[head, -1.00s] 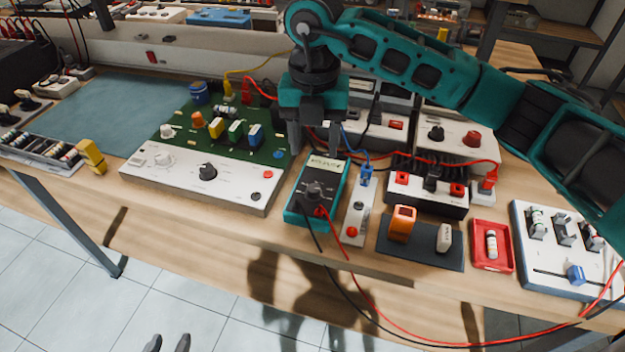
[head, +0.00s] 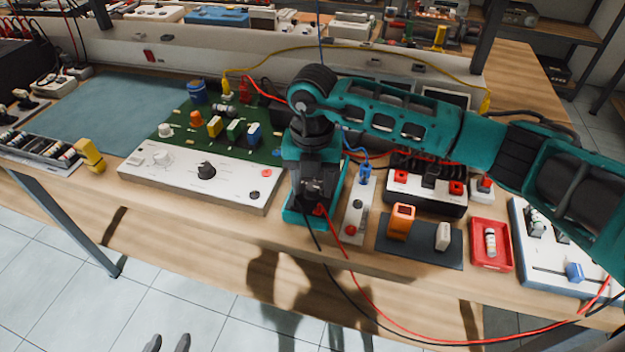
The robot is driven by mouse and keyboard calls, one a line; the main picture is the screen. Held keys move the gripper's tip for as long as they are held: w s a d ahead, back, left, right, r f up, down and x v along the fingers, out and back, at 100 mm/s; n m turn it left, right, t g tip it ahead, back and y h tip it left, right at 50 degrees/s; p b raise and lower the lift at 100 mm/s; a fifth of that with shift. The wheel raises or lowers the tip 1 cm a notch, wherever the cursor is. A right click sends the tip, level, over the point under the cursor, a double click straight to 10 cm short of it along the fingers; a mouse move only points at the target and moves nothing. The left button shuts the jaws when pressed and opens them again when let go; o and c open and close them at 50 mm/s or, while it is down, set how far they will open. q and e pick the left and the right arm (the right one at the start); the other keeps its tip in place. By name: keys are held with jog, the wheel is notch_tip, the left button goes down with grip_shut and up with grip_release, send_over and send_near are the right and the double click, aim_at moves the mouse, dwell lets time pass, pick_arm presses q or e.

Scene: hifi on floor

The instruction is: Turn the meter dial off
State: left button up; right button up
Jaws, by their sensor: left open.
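The teal multimeter (head: 296,216) lies on the bench near its front edge, with a black and a red lead plugged into its lower end. My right gripper (head: 312,190) points down over the meter's dial area. Its fingers and hand hide the screen and most of the dial, so I cannot tell whether they grip the dial or where the dial points. My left gripper (head: 168,343) shows only as two separated fingertips at the bottom edge; it is open and empty, away from the bench.
A white control panel with a green board (head: 190,180) stands left of the meter. A narrow white switch strip (head: 357,215) is close on its right, then a dark mat (head: 420,248) and red tray (head: 491,262). The leads hang over the front edge.

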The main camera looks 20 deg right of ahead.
grip_shut()
